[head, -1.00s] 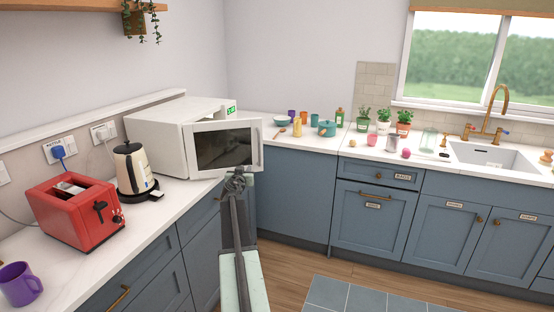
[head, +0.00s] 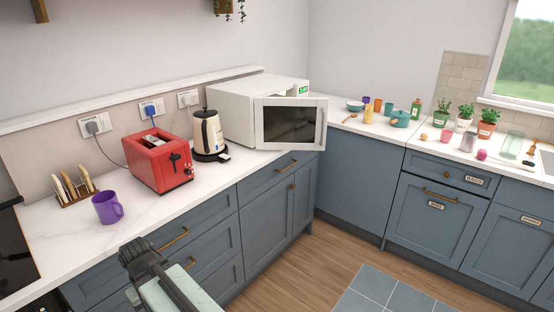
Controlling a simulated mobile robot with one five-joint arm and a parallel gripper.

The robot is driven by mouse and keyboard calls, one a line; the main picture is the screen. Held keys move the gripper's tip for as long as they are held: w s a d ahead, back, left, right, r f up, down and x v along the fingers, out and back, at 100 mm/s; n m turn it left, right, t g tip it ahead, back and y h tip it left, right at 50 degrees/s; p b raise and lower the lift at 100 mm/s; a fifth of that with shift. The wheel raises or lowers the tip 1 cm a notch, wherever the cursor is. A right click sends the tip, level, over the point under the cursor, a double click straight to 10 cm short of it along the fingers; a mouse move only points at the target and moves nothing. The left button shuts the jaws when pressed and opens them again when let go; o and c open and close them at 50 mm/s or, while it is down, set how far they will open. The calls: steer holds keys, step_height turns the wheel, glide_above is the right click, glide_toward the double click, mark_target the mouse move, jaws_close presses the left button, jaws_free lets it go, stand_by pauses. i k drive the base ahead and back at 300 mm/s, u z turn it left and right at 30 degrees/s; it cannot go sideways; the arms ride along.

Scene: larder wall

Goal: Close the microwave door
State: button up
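The white microwave (head: 232,112) stands on the left counter, in the corner by the back wall. Its door (head: 290,123) stands open, swung out to the right, with its dark window facing me and a pale handle (head: 321,124) at its right edge. My gripper (head: 138,252) is at the lower left, in front of the drawers and below the counter edge, well apart from the door. It is dark and seen from behind. Its fingertips cannot be made out, so I cannot tell whether it is open or shut.
Bowls, pots and plants line the far counter. The wooden floor (head: 300,272) in front of the cabinets is clear.

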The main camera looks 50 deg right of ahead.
mark_target(282, 122)
steer(key=u, duration=1.85)
steer(key=k, duration=1.15)
steer(key=z, duration=1.7)
steer(key=i, duration=1.05)
